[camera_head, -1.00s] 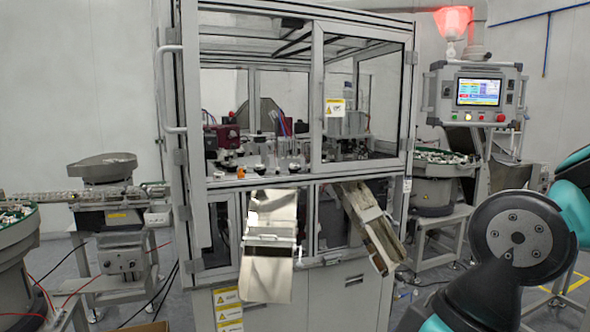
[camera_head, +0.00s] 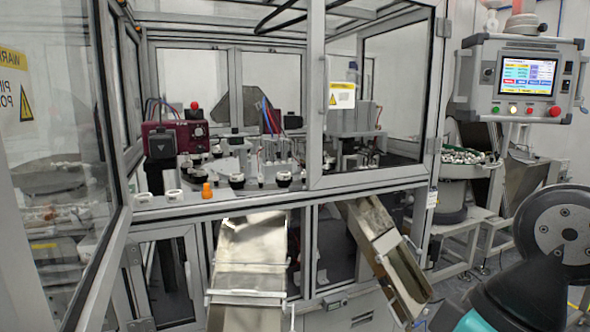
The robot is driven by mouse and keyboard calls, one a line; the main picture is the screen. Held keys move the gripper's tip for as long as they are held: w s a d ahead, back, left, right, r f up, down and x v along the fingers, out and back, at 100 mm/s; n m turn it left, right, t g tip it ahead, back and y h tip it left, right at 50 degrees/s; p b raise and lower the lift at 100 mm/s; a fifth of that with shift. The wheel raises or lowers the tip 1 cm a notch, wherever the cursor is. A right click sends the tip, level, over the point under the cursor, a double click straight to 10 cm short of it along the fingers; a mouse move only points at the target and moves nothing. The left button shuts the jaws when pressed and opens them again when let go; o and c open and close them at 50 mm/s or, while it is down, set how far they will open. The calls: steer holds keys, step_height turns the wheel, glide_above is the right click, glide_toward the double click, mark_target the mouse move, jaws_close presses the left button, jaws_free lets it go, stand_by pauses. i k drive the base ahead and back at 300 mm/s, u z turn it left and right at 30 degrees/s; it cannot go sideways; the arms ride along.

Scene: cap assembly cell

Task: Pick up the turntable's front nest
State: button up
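Through the open front left bay of the machine, small round black-and-white nests show on the deck. One nest (camera_head: 236,181) sits near the front edge and another similar nest (camera_head: 283,180) is to its right. They are small in view, and I cannot tell for sure which is the turntable's front nest. The turntable's outline is not clear among the fixtures. My gripper is out of view; only part of my arm shows at the lower right, outside the machine.
A glass door (camera_head: 60,150) stands swung open at the left. A closed glass panel (camera_head: 368,110) covers the right bay. An orange knob (camera_head: 207,190) stands at the deck's front edge. Two metal chutes (camera_head: 250,255) (camera_head: 385,250) slope out below. A control panel (camera_head: 520,82) hangs at the right.

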mark_target(282, 175)
steer(key=u, duration=0.3)
steer(key=i, duration=1.5)
steer(key=u, duration=0.4)
